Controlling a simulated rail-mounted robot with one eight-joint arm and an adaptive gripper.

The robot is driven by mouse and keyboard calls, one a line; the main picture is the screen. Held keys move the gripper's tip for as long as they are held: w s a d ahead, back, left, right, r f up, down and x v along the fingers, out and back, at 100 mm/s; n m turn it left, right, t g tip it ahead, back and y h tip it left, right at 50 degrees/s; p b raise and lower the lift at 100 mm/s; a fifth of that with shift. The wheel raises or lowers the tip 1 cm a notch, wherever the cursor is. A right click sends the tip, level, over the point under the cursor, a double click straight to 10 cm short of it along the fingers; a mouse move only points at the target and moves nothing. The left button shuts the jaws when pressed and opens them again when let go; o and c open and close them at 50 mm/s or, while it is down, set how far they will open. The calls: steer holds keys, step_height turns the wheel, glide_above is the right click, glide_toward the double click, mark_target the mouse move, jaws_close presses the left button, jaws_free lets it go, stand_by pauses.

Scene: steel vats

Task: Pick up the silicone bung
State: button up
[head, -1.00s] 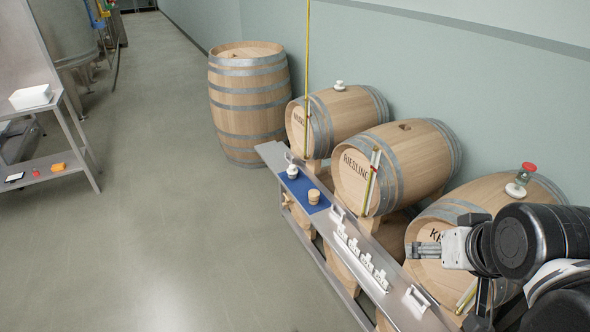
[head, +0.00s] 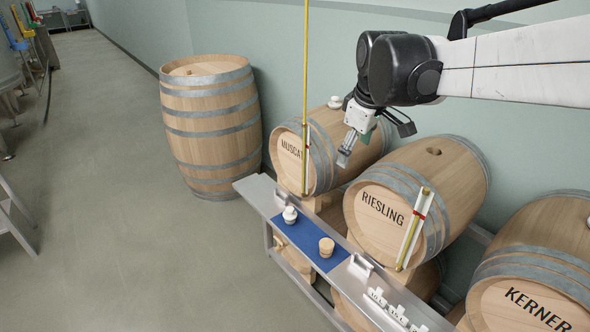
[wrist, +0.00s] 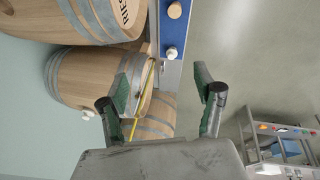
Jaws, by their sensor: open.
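A white bung (head: 290,214), which looks like the silicone one, stands on the blue mat (head: 304,238) on the narrow steel shelf. A tan cork-like bung (head: 326,247) stands on the same mat, nearer the labelled row. My gripper (head: 344,160) is open and empty, in the air in front of the Muscat barrel, above and to the right of the white bung. In the wrist view the white bung (wrist: 171,53) shows beyond the open fingers (wrist: 163,84), and the tan bung (wrist: 174,10) is at the top edge.
The Muscat barrel (head: 325,165) with a white bung (head: 335,102) on top and the Riesling barrel (head: 390,220) stand behind the shelf. A thin yellow upright rod (head: 305,80) rises close to the mat. Small white labelled pieces (head: 385,300) line the shelf. Open floor (head: 130,260) lies left.

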steer(key=w+a+f+n+g+b, duration=0.1)
steer(key=w+a+f+n+b, duration=0.3)
steer(key=w+f, duration=0.45)
steer(key=n+g+b, duration=0.3)
steer(key=n, duration=0.4)
glide_above(290, 209)
step_height(290, 209, down, 20)
steer(key=shift+h, duration=0.3)
step_height(290, 209, down, 8)
steer(key=shift+d+f+b, duration=0.1)
steer(key=shift+d+b, duration=0.05)
steer(key=shift+b, duration=0.75)
steer(key=shift+w+f+b, duration=0.15)
steer(key=shift+f+b, duration=0.7)
steer(key=shift+f, duration=2.05)
steer(key=c, duration=1.2)
